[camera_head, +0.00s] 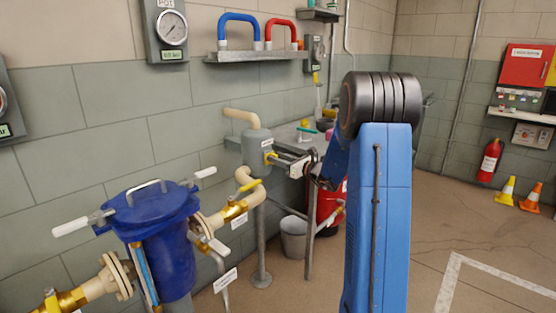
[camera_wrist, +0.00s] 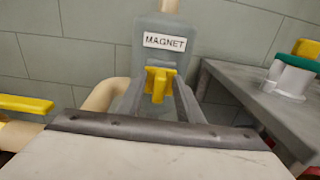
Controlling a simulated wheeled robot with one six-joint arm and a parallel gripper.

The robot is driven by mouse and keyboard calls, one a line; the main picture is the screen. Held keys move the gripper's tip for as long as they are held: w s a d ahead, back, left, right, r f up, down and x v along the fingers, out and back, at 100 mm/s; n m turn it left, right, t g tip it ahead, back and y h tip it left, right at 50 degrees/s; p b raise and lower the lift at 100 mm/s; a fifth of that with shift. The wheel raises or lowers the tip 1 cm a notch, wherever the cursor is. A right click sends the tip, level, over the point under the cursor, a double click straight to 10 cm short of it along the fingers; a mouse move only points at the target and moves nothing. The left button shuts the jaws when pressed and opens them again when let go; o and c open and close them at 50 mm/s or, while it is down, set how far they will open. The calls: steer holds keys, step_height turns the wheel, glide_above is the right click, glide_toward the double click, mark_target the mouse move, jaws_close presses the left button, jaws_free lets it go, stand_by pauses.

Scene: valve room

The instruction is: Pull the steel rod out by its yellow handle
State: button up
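The yellow handle (camera_wrist: 159,82) sits on the front of a grey housing (camera_wrist: 161,28) labelled MAGNET, in the middle of the wrist view. In the head view the handle (camera_head: 269,157) shows small at the front of the grey housing (camera_head: 257,142). The steel rod itself is not clearly visible. My gripper (camera_head: 286,161) reaches toward the handle from the right in the head view. In the wrist view its grey fingers appear spread on both sides of the handle, and I see no clear grip on it. Its pale body covers the bottom of that view.
A blue lidded vessel (camera_head: 160,230) stands at the left front. A bucket (camera_head: 294,238) sits under the bench. Open floor lies at the right.

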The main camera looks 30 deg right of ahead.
jaws_close()
steer(key=v, duration=1.8)
steer(key=shift+s, duration=0.25)
jaws_free()
steer(key=v, duration=1.7)
steer(key=shift+s, duration=0.15)
steer(key=shift+d+r, duration=0.1)
steer(key=shift+r, duration=0.05)
